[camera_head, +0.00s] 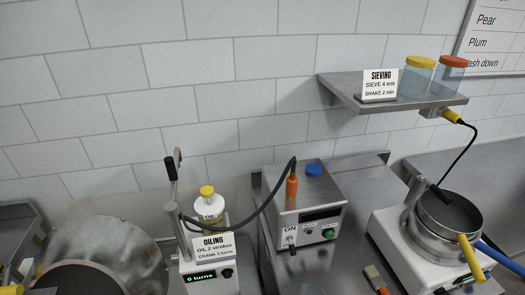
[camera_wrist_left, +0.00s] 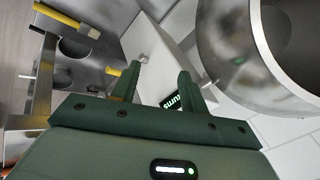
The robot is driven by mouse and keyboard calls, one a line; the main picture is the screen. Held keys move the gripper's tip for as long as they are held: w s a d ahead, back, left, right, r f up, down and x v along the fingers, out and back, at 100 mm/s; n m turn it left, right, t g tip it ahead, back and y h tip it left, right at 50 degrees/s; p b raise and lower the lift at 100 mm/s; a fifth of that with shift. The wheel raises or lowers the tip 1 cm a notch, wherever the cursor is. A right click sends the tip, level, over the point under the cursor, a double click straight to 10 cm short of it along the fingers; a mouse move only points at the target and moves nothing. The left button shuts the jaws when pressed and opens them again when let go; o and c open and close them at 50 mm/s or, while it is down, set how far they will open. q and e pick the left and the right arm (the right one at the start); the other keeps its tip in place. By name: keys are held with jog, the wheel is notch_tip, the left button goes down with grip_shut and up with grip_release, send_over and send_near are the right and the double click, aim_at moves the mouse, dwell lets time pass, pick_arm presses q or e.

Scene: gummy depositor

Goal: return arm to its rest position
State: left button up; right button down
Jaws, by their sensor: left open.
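My left gripper (camera_wrist_left: 158,78) shows only in the left wrist view, with its two green fingers apart and nothing between them. Beyond the fingertips is the white oiling machine (camera_wrist_left: 165,45), partly hidden by a finger; I cannot tell the distance to it. In the head view this oiling machine (camera_head: 208,275) has an upright lever and a display reading 0 turns. Neither gripper shows in the head view, and my right gripper is in no view.
A large steel drum (camera_wrist_left: 228,45) is close on the right of the wrist view. In the head view are a control box (camera_head: 318,205), a sieve shaker (camera_head: 395,240) with yellow and blue handles, and a wall shelf (camera_head: 345,85) with two jars. A brush (camera_head: 375,278) lies on the bench.

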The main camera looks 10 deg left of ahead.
pick_arm(q)
jog(key=s+d+f+n+g+h+b, duration=0.1)
jog(key=s+f+b, duration=0.25)
jog(key=f, duration=0.85)
jog(key=s+d+f+g+h+b, duration=0.1)
jog(key=s+f+b, duration=0.25)
jog(key=f, duration=0.75)
jog(key=s+f+n+g+b, duration=0.2)
jog(key=s+f+b, duration=0.3)
jog(key=s+f, duration=1.2)
jog(key=shift+s+a+f+n+g+h, duration=0.15)
jog(key=shift+a+n+g+h, duration=0.15)
jog(key=shift+h, duration=0.1)
